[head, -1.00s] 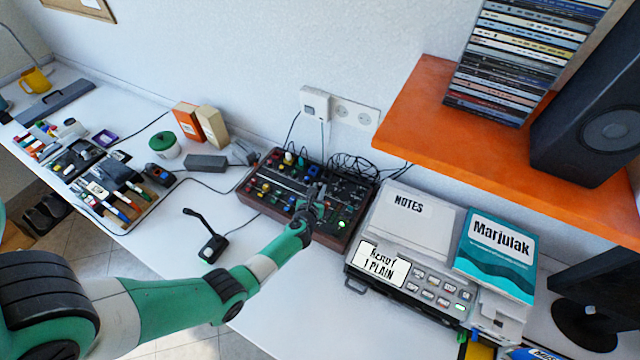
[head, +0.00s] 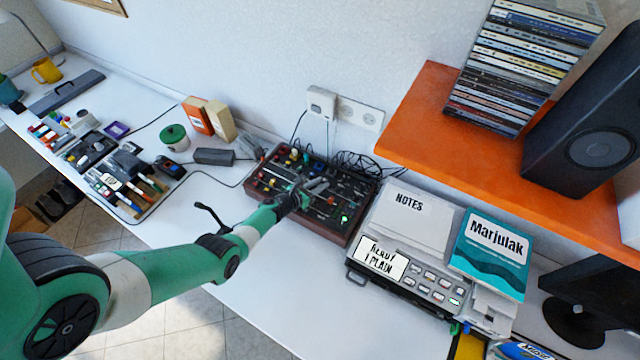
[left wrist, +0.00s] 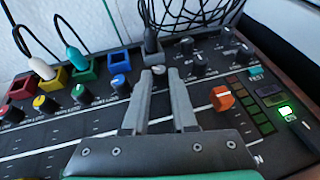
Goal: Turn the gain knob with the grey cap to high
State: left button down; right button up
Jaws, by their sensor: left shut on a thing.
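The dark mixer with a wood frame (head: 275,210) stands on the white desk against the wall. My left gripper (head: 314,186) reaches over its middle from the front left; it also shows in the left wrist view (left wrist: 163,77). There its fingers are shut on the knob with the grey cap (left wrist: 159,69), which shows between the fingertips. The knob's pointer and scale cannot be made out. In the same row to its left are knobs with a blue cap (left wrist: 120,82), a green cap (left wrist: 80,92) and a yellow cap (left wrist: 42,103). My right gripper is not in view.
An orange fader cap (left wrist: 222,98) and a lit green button (left wrist: 286,111) lie to the right of the fingers. Cables rise behind the panel. A grey machine with a notes sheet (head: 411,215) stands right of the mixer. An orange shelf (head: 440,125) overhangs the back right.

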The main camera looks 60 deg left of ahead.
pick_arm(q)
jog(key=c, duration=1)
grip_release()
jog(key=shift+s+d+r+p, duration=0.1)
jog(key=shift+s+r+p, duration=0.1)
jog(key=shift+p, duration=0.1)
jog(key=p+v, duration=0.6)
jog(key=v, duration=0.4)
jog(key=shift+r+p, duration=0.15)
jog(key=shift+p, duration=0.25)
jog(key=shift+s+d, duration=0.15)
jog(key=shift+s, duration=0.3)
